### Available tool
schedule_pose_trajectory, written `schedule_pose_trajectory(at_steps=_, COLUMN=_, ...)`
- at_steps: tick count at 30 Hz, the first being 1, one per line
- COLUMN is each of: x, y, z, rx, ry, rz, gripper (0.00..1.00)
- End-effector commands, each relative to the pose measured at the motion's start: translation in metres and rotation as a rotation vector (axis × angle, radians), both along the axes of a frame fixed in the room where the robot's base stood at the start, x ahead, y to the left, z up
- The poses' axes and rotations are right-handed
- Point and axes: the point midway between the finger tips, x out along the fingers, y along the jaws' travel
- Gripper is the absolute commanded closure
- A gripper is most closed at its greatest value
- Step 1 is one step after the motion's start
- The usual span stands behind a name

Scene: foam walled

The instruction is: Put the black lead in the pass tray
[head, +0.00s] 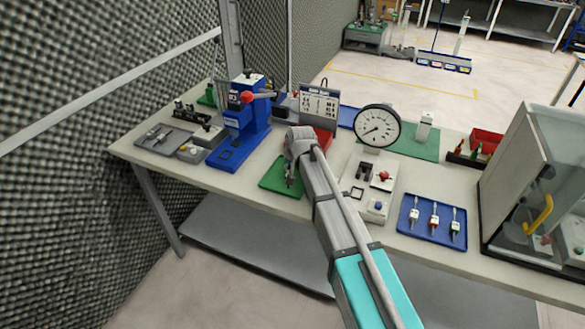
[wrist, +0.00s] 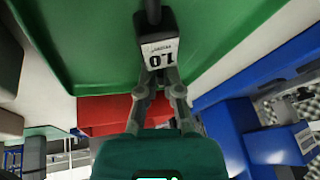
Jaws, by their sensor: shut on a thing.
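My gripper (wrist: 160,82) is shut on a black lead (wrist: 146,32), whose dark end piece carries a white label reading 1.0. In the wrist view the lead is over the green tray (wrist: 75,40); I cannot tell whether it touches it. In the head view my gripper (head: 291,176) is over the green tray (head: 272,181), and the lead is too small to make out there. A red tray (head: 326,144) lies just behind, partly hidden by my arm; it also shows in the wrist view (wrist: 105,108).
A blue press (head: 240,125) stands left of the green tray. A grey instrument with a dial gauge (head: 378,126) stands to the right.

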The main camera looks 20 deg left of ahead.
Motion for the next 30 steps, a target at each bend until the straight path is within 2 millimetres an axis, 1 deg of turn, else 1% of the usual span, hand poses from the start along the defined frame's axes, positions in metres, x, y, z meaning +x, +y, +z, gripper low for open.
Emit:
schedule_pose_trajectory(at_steps=5, x=0.000, y=0.000, z=-0.004, rx=0.000, ry=0.000, rz=0.000, gripper=1.00)
schedule_pose_trajectory(at_steps=6, x=0.000, y=0.000, z=-0.003, rx=0.000, ry=0.000, rz=0.000, gripper=0.86)
schedule_pose_trajectory(at_steps=8, x=0.000, y=0.000, z=-0.003, rx=0.000, ry=0.000, rz=0.000, gripper=0.75)
schedule_pose_trajectory(at_steps=9, x=0.000, y=0.000, z=-0.003, rx=0.000, ry=0.000, rz=0.000, gripper=0.68)
schedule_pose_trajectory(at_steps=11, x=0.000, y=0.000, z=-0.003, rx=0.000, ry=0.000, rz=0.000, gripper=0.57)
schedule_pose_trajectory(at_steps=23, x=0.000, y=0.000, z=-0.002, rx=0.000, ry=0.000, rz=0.000, gripper=0.57)
schedule_pose_trajectory(at_steps=30, x=-0.001, y=-0.002, z=0.006, rx=0.000, ry=0.000, rz=-0.001, gripper=0.57)
